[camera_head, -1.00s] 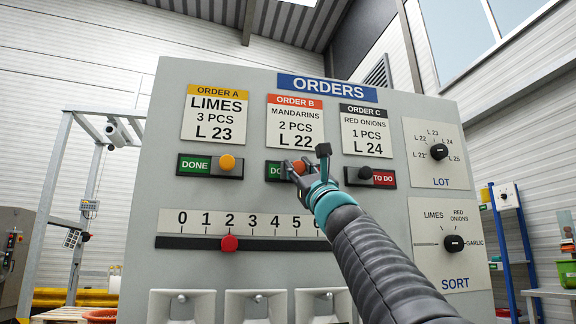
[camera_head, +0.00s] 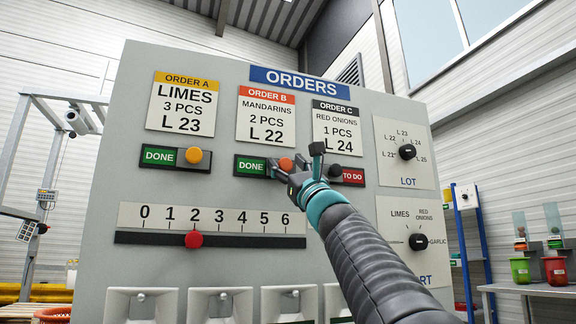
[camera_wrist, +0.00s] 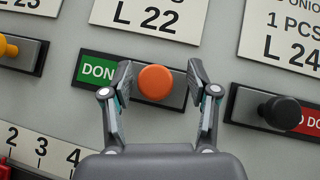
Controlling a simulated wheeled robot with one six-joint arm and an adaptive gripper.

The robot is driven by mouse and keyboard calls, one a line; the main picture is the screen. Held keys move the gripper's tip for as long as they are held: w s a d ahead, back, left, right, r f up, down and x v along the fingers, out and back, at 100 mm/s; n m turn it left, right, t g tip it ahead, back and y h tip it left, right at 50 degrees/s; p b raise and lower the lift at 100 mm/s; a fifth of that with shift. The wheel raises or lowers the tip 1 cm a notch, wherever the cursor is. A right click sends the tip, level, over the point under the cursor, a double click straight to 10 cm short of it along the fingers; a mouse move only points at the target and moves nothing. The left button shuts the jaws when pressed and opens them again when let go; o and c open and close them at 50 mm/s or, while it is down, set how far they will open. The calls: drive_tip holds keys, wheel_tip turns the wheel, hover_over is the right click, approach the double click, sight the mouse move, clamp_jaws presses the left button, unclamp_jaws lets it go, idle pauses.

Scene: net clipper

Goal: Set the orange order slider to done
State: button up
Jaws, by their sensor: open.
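The orange slider knob (camera_head: 287,164) sits on the dark plate under the Order B mandarins card (camera_head: 266,118). It stands at the right part of its plate, and the green DONE label (camera_head: 251,166) shows to its left. My gripper (camera_head: 294,159) is open at the plate. In the wrist view the orange knob (camera_wrist: 155,83) lies between the two fingers of my gripper (camera_wrist: 160,72), with a small gap on each side, narrower on the left. The left finger covers the end of the DONE label. Whether a finger touches the knob cannot be told.
The yellow knob (camera_head: 193,155) on the left stands right of its DONE label. The black knob (camera_head: 336,171) on the right stands left of a red TO DO label (camera_head: 354,176). A red knob (camera_head: 194,239) is on the number scale below. Lot (camera_head: 407,152) and sort dials are on the right.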

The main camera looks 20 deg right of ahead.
drive_tip(key=v, duration=1.2)
idle(0.5)
